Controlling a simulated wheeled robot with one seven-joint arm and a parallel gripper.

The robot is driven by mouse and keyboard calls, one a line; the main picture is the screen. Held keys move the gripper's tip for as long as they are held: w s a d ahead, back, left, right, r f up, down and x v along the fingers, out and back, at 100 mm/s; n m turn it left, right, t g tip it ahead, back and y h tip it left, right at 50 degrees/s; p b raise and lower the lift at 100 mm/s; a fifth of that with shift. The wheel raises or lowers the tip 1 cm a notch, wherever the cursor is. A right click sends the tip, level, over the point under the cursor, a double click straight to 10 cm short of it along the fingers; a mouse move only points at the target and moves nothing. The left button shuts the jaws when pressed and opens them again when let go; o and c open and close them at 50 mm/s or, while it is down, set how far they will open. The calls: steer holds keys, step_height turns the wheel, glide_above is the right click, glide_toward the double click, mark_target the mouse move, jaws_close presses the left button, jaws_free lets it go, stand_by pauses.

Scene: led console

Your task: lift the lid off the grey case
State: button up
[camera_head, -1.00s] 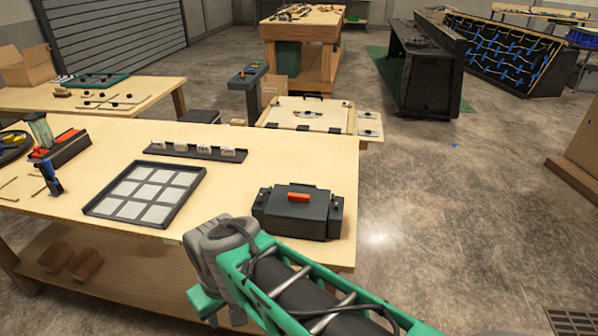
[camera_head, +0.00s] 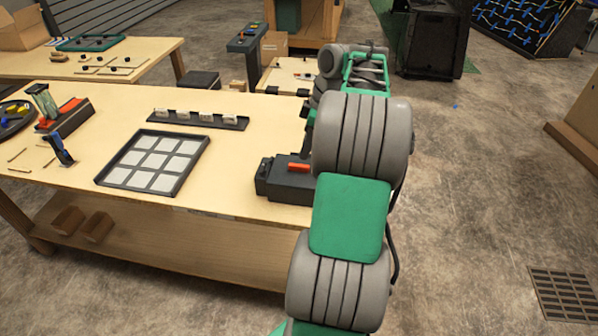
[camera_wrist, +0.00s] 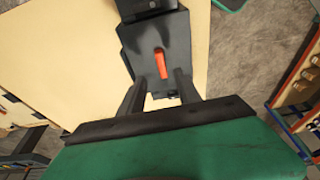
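The dark grey case (camera_head: 283,188) sits near the right end of the front table, its right part hidden behind my arm. Its lid has an orange handle (camera_head: 298,167) on top. In the wrist view the case (camera_wrist: 143,42) and the orange handle (camera_wrist: 161,62) lie just beyond my fingers. My gripper (camera_wrist: 160,79) is open and empty, its two dark fingers spread apart with the handle showing between and ahead of their tips. Whether the fingers are level with the handle or above it, I cannot tell. In the head view my arm mostly hides the gripper.
A dark tray with pale squares (camera_head: 191,148) lies left of the case on the table (camera_head: 230,140). A black strip with several white pieces (camera_head: 200,119) is behind it. Bare tabletop lies between tray and case.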

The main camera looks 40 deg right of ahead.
mark_target(299, 165)
steer(key=x, duration=0.6)
steer(key=shift+s+a+f, duration=0.1)
steer(key=shift+a+f, duration=0.05)
steer(key=shift+f, duration=0.05)
steer(key=shift+c, duration=0.4)
jaws_close()
